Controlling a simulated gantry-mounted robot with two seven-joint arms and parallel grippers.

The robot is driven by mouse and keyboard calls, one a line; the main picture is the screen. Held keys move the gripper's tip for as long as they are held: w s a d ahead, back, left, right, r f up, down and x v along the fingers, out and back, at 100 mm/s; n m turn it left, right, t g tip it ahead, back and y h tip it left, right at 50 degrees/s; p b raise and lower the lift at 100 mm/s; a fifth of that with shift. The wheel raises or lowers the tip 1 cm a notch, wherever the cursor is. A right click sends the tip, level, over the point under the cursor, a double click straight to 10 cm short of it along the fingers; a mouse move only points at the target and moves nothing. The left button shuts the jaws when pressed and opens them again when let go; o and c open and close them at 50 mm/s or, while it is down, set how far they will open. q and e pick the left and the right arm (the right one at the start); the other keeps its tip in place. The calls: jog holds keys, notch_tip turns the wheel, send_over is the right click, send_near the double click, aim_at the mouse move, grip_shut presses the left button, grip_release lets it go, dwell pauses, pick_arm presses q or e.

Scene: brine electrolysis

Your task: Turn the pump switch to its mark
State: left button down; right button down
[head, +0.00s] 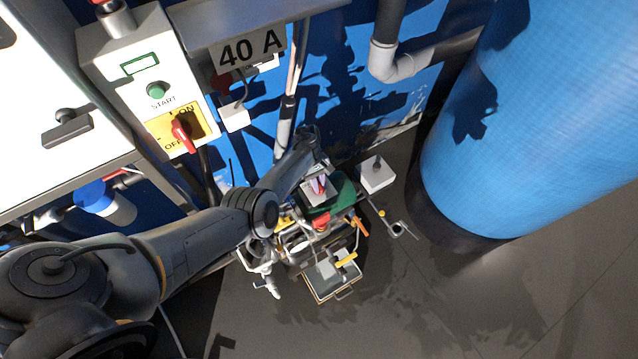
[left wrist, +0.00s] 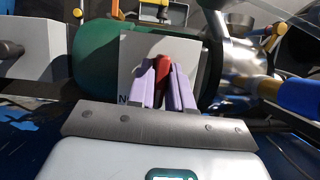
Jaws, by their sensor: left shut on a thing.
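The pump switch shows in the left wrist view as a red lever (left wrist: 163,76) in front of a pale plate (left wrist: 135,48) with dark lettering partly hidden by a finger. The plate sits against the green pump body (left wrist: 92,50). My left gripper (left wrist: 165,80) has its two lilac fingers shut on the red lever. In the head view my left gripper (head: 318,185) reaches down to the pump, beside its green body (head: 346,193). The mark on the plate cannot be made out. My right gripper is in neither view.
A panel with a green START button (head: 155,91) and a red ON/OFF handle (head: 183,134) stands upper left. A large blue tank (head: 540,110) stands right. A grey box (head: 377,174) and several small fittings surround the pump. The dark floor (head: 450,300) at lower right is clear.

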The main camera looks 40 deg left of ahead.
pick_arm(q)
jog(key=m+g+y+b, duration=0.1)
jog(key=m, duration=0.3)
jog(key=shift+a+f+m, duration=0.1)
jog(key=shift+m, duration=0.2)
jog(key=shift+m+g+y+b, duration=0.35)
jog(key=shift+m+g+y, duration=0.3)
jog(key=shift+m, duration=1.25)
jog(key=c, duration=1.1)
grip_release()
